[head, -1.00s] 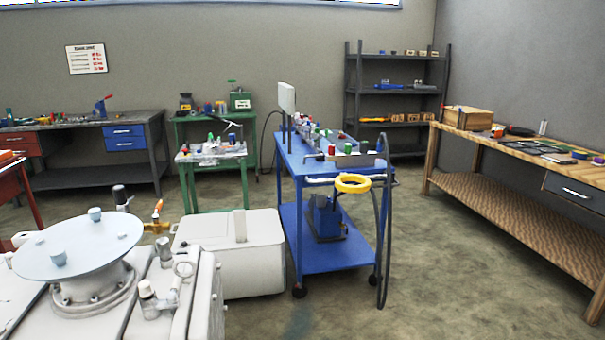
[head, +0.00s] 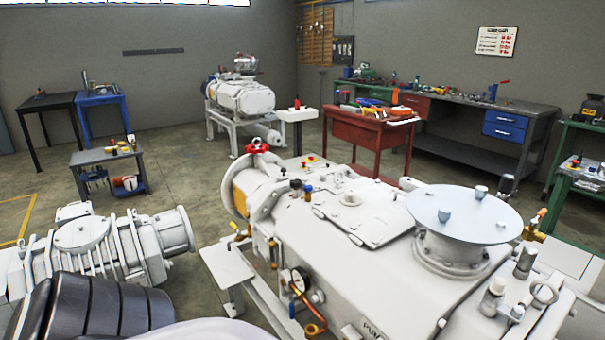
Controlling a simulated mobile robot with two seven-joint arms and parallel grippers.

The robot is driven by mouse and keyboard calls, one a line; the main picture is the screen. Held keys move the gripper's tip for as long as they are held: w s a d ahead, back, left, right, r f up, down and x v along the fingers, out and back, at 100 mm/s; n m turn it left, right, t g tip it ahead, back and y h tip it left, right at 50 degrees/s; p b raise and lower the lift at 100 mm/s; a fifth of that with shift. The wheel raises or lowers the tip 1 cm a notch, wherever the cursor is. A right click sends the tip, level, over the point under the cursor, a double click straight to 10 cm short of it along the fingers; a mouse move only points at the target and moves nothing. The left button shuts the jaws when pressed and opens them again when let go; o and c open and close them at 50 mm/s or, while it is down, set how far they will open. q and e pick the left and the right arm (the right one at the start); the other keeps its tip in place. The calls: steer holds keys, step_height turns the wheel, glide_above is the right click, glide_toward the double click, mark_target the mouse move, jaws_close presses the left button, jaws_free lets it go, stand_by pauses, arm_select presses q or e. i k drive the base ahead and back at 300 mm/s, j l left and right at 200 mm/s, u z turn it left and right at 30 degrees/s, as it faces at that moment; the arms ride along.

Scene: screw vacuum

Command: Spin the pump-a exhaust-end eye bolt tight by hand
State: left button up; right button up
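A large white pump (head: 340,225) fills the middle and right foreground, with lettering starting "PUM" partly cut off at the bottom edge. A round pale blue plate (head: 440,212) with small knobs covers the flange at its right end. A small pale ring-shaped fitting (head: 543,294), which looks like an eye bolt, stands at that end, right of the plate. I cannot tell whether it is fully seated or which end is the exhaust end. Neither of my grippers shows in this view.
Another white machine (head: 90,245) lies at left. A red cart (head: 372,132) with tools stands behind the pump. A low grey table (head: 105,158) and a second pump on a frame (head: 240,97) stand farther back. Open floor lies at left, between the low table and the pump.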

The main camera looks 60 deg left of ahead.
mark_target(338, 187)
steer(key=u, duration=1.65)
steer(key=z, duration=0.4)
steer(key=j+z, duration=0.15)
steer(key=z, duration=0.25)
steer(key=j+z, duration=0.1)
steer(key=z, duration=0.3)
steer(key=i+j+z, duration=0.1)
steer(key=z, duration=0.3)
steer(key=j+z, duration=0.35)
steer(key=k+j+z, duration=0.1)
steer(key=j+z, duration=0.25)
steer(key=k+j+z, duration=0.2)
steer(key=j, duration=0.15)
steer(key=k+j+z, duration=0.3)
steer(key=j, duration=0.3)
steer(key=k+j+z, duration=0.1)
steer(key=j, duration=0.3)
steer(key=k, duration=0.1)
